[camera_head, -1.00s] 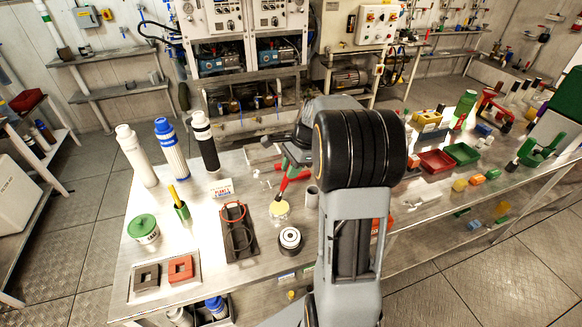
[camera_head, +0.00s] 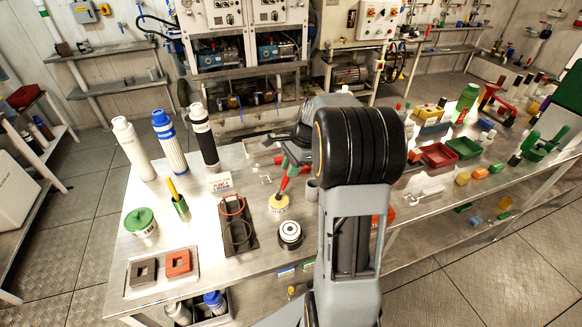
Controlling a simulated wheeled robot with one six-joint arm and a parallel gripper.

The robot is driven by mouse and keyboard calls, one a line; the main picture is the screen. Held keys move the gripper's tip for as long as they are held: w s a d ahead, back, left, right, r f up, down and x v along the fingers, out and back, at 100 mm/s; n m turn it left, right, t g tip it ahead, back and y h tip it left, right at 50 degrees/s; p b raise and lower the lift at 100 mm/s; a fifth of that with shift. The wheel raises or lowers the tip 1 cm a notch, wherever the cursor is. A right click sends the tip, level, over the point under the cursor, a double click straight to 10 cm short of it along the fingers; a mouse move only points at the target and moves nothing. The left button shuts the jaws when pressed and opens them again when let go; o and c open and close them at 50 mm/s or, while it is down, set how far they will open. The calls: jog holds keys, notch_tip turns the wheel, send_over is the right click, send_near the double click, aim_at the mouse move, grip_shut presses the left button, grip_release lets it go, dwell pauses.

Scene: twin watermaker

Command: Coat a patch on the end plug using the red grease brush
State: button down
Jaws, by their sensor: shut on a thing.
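My gripper (camera_head: 287,161) is seen from behind at the middle of the bench, partly hidden by my own arm. It is shut on the red grease brush (camera_head: 284,184), which slants down and to the left. The brush's lower end is at the top of a small pot with a pale yellow top (camera_head: 278,205); whether it touches the contents cannot be told. A round white and black piece (camera_head: 289,235), which looks like the end plug, stands on the bench just in front of the pot. It is apart from the brush.
A dark rack with a red ring (camera_head: 236,229) lies left of the pot. A grey cylinder (camera_head: 312,190) stands close on the right. Three tall filter housings (camera_head: 170,145) stand at the back left. A green-lidded tin (camera_head: 140,222) and a square-block tray (camera_head: 162,278) are further left.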

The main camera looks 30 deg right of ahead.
jog(key=shift+f, duration=0.55)
dwell(1.7)
jog(key=shift+r, duration=0.1)
notch_tip(320, 180, up, 7)
jog(key=p, duration=0.6)
dwell(0.9)
